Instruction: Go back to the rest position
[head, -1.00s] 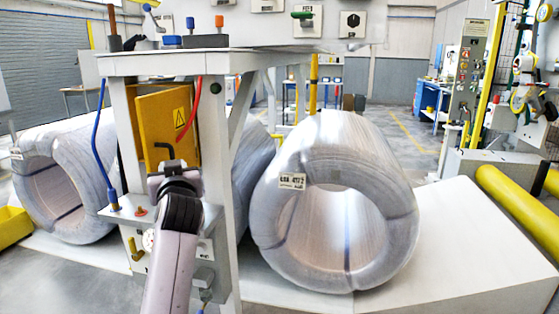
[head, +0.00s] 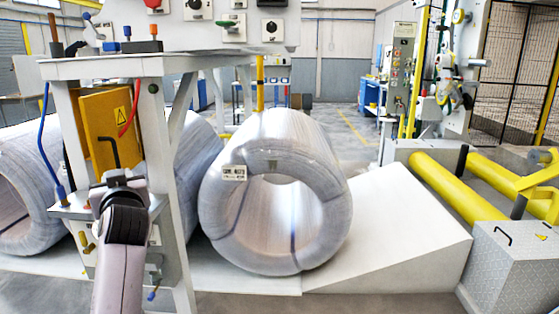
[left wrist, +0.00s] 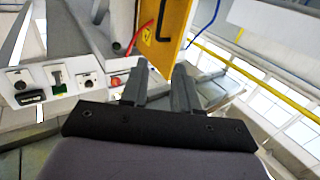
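My left arm comes up from the bottom in the head view, and its dark gripper (head: 118,178) is in front of the control stand's open yellow cabinet door (head: 103,128). In the left wrist view the two fingers of this gripper (left wrist: 160,85) are apart with nothing between them. The yellow door (left wrist: 172,30) with its black handle is beyond the fingertips, and I see no contact. My right gripper is not in view. A wrapped coil (head: 275,195) with a white label lies on the pale platform to the right of the stand.
The grey stand (head: 150,66) has buttons, levers and blue and red hoses close around my left gripper. More coils (head: 30,190) lie behind it. A sloped ramp (head: 400,215), yellow rollers (head: 455,187) and a metal box (head: 520,270) are to the right.

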